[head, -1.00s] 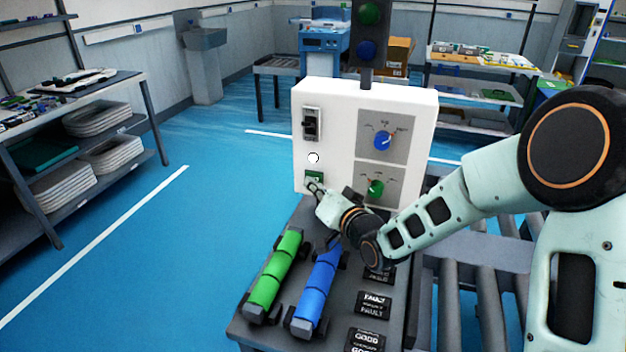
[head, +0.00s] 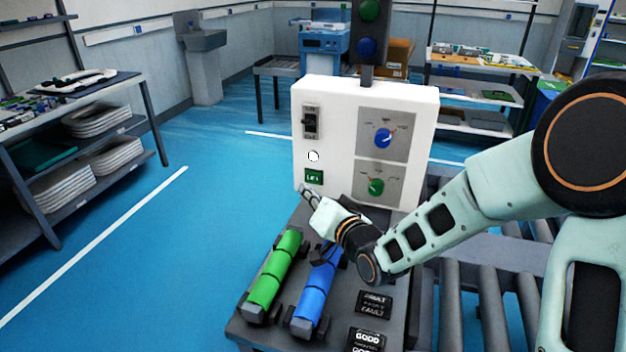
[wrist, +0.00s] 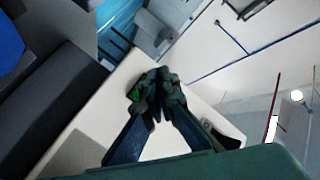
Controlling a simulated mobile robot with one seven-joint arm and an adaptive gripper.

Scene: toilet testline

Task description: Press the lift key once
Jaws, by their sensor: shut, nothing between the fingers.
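The green lift key (head: 314,177) sits low on the left of the white panel's front, below a small round white lamp (head: 313,156). My gripper (head: 305,190) is shut and empty, just below and left of the key in the head view. The key's face shows clear in that view, with a visible gap to the fingertips. In the wrist view my closed fingers (wrist: 155,80) point at the white panel (wrist: 115,105). A bit of green shows beside the left fingertip, partly hidden by it.
The panel also bears a black switch (head: 310,123), a blue knob (head: 383,138) and a green knob (head: 376,186). A green cylinder (head: 274,270) and a blue cylinder (head: 317,285) lie on the bench below my arm. Black GOOD and FAULT keys (head: 373,303) stand to their right.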

